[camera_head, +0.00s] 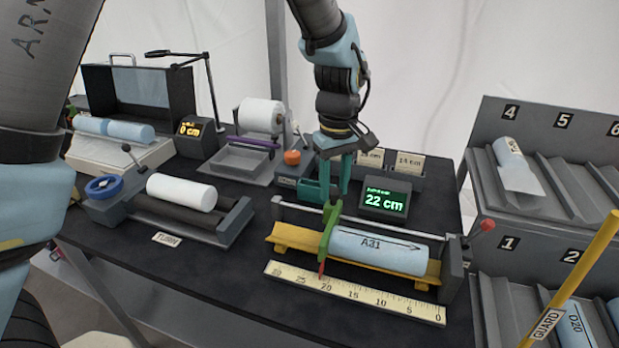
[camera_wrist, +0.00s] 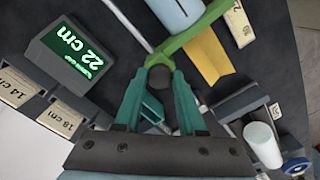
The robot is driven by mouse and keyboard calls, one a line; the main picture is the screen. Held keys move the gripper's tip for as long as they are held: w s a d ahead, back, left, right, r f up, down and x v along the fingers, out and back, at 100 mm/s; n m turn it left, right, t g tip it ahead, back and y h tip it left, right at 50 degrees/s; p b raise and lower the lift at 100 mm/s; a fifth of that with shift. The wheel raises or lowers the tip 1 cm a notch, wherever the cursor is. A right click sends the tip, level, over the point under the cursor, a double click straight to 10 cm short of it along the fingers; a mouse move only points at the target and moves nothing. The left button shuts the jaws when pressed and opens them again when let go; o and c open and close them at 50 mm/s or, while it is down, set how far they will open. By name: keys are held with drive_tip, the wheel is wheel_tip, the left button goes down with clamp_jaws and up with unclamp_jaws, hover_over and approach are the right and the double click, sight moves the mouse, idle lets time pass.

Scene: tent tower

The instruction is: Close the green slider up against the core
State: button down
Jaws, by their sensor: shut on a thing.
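The green slider (camera_head: 330,234) stands on the yellow trough (camera_head: 290,238) at the left end of the light blue core (camera_head: 378,250), marked A31. It looks flush with that end; a thin gap cannot be ruled out. It also shows in the wrist view (camera_wrist: 195,32), beside the core's end (camera_wrist: 175,12). My gripper (camera_head: 333,203) is over the top of the slider. In the wrist view its teal fingers (camera_wrist: 158,80) are shut on the slider's dark round knob (camera_wrist: 158,77). The slider's red pointer (camera_head: 321,270) is just left of the ruler's 20 mark.
The ruler (camera_head: 350,292) runs along the front of the trough. A display (camera_head: 384,200) reads 22 cm. A red-knobbed lever (camera_head: 487,226) is at the right end. A white roll lies on the roller stand (camera_head: 220,222) at left. A numbered rack (camera_head: 545,165) stands at right.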

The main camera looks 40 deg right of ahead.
drive_tip(key=shift+s+d+r, duration=0.1)
drive_tip(key=shift+s+d, duration=0.45)
drive_tip(key=shift+s, duration=0.25)
drive_tip(key=shift+s+d, duration=0.5)
drive_tip(key=shift+s, duration=0.25)
drive_tip(key=c, duration=0.5)
unclamp_jaws()
wheel_tip(320, 180, up, 11)
drive_tip(key=b, duration=0.2)
drive_tip(key=shift+b, duration=0.35)
